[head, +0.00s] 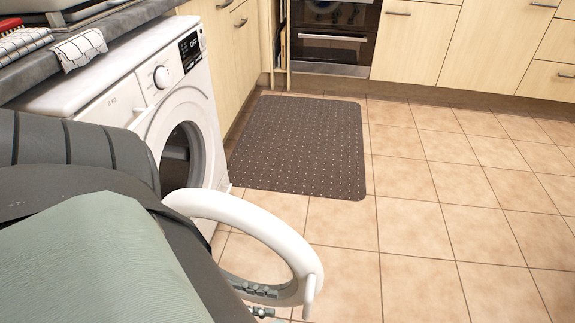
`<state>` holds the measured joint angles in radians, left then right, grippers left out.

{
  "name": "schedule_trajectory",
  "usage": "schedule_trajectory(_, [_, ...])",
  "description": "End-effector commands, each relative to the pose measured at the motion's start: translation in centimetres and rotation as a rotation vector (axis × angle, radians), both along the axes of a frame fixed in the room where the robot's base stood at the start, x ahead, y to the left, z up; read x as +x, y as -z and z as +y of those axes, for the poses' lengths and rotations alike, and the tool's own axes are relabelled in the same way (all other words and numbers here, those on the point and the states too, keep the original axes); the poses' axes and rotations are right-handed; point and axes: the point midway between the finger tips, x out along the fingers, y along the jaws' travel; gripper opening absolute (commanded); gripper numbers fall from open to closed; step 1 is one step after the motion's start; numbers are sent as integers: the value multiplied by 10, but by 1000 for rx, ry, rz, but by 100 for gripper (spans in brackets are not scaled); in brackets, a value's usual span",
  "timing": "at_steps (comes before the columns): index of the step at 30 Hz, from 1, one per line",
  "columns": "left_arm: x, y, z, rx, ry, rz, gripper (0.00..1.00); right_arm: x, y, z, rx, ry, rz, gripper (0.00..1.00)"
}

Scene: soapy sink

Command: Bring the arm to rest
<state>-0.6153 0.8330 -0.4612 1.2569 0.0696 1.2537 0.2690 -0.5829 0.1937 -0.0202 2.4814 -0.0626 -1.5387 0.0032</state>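My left arm fills the lower left of the head view. Small grey-green parts of my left gripper (262,301) show at the bottom edge, by the lower rim of the open washing machine door. Most of the gripper is hidden or out of frame, so I cannot tell whether it is open or shut, or whether it touches the door. I see nothing held in the part that shows. My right gripper is not in view.
The white washing machine (178,110) stands at left, its round door (305,262) swung open close to my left arm. A cloth (80,48) hangs over the counter edge. A dark dotted mat (300,145) lies on the tiles. The floor at right is clear up to the cabinets (415,40).

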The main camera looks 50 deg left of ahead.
Motion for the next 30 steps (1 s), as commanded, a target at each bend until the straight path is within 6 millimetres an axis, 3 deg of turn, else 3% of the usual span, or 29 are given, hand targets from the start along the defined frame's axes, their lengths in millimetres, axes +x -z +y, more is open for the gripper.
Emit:
schedule_trajectory(7, [-14, 0, 16, 0, -1, 0, 25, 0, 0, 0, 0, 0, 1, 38])
schedule_trajectory(30, [-15, 0, 16, -1, 0, -1, 25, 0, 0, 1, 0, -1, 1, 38])
